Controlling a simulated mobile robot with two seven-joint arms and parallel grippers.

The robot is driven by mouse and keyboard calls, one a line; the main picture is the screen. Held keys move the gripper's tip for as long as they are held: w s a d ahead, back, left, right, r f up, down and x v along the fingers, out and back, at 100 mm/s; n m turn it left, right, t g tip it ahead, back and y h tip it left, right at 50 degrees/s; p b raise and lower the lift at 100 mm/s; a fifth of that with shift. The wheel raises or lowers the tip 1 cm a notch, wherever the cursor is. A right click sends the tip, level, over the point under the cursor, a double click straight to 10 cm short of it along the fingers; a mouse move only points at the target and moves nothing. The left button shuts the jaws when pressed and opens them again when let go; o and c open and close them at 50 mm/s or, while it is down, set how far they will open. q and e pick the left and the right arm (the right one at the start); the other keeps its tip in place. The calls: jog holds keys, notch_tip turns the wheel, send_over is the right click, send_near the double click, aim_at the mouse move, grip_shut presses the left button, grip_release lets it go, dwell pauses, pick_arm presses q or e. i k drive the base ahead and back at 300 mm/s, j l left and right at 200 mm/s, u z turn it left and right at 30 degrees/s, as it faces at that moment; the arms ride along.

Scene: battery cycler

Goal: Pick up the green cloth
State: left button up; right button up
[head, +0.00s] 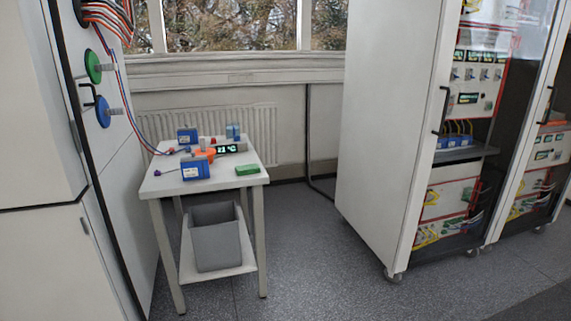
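A small green object (247,170), which looks like a folded cloth, lies flat near the right edge of the small white table (226,183). It is to the right of a blue battery block (195,169) and in front of a dark display reading about 23 °C (230,148). Nothing covers it. Neither of my grippers shows in the head view.
Other blue blocks (187,135) and an orange item (204,153) share the table. A grey bin (216,237) stands on its lower shelf. A cable runs from the left cabinet (110,190) to the table. Clear floor (310,270) lies between the table and right cabinet (385,130).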

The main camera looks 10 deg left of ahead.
aim_at(252, 169)
jog(key=i+l+u, duration=0.1)
jog(key=i+u, duration=0.15)
jog(key=i, duration=0.3)
jog(key=i+l+u, duration=0.25)
jog(key=i, duration=0.3)
jog(key=i+l+u, duration=0.25)
jog(key=i, duration=0.25)
